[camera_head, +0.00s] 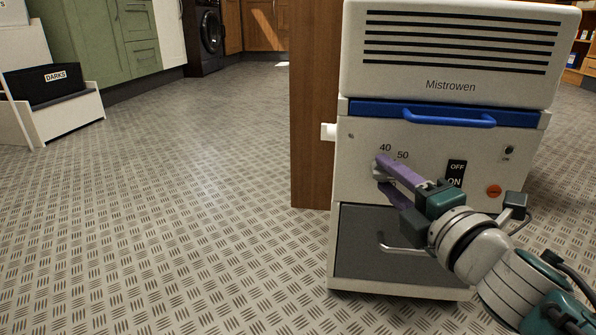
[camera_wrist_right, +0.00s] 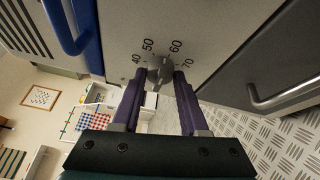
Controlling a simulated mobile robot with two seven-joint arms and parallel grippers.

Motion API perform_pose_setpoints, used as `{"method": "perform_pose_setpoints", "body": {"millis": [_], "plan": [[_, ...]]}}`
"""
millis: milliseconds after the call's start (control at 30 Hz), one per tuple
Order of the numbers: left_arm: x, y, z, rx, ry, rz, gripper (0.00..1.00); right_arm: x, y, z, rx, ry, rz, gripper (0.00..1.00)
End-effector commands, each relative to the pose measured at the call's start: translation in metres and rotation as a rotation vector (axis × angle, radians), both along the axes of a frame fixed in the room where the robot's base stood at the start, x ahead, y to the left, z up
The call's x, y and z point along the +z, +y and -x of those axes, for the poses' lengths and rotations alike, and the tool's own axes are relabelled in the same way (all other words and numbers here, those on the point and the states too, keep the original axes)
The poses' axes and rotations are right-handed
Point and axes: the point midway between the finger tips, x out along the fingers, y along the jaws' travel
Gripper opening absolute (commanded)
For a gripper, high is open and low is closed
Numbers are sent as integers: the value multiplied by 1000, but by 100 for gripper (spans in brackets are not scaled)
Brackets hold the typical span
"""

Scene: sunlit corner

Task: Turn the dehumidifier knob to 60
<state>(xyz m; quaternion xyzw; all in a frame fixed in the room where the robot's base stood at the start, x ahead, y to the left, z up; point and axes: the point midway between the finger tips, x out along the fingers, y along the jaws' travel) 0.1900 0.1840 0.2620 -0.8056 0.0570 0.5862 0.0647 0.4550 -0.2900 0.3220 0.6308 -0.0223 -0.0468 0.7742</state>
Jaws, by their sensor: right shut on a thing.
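The dehumidifier (camera_head: 365,185) is a pale box marked Mistrowen, with a dial on its front panel. In the right wrist view its grey knob (camera_wrist_right: 160,68) sits below the printed numbers 40, 50, 60 and 70. The knob's pointer is too small to read exactly. My right gripper (camera_head: 381,173) reaches the dial from the lower right, and its purple fingers are shut on the knob, one on each side. In the head view the fingers hide most of the knob and the higher numbers; 40 and 50 show. My left gripper is not in view.
A blue handle (camera_head: 450,119) sticks out above the dial. A metal handle (camera_head: 405,249) juts out below. A wooden panel (camera_head: 311,120) stands left; the floor there is clear.

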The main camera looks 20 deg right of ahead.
Motion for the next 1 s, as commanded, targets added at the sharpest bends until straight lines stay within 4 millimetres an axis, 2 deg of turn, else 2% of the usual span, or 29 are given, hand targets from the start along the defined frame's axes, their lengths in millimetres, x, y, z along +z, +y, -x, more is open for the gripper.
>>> {"method": "perform_pose_setpoints", "body": {"millis": [300,867,900,1000], "plan": [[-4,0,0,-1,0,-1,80,-1,0,0,-1,-73,-122,0],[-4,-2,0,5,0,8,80,-1,0,0,-1,-90,-149,0],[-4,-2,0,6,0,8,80,-1,0,0,-1,-90,-149,44],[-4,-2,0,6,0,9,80,-1,0,0,-1,-90,-148,56]]}}
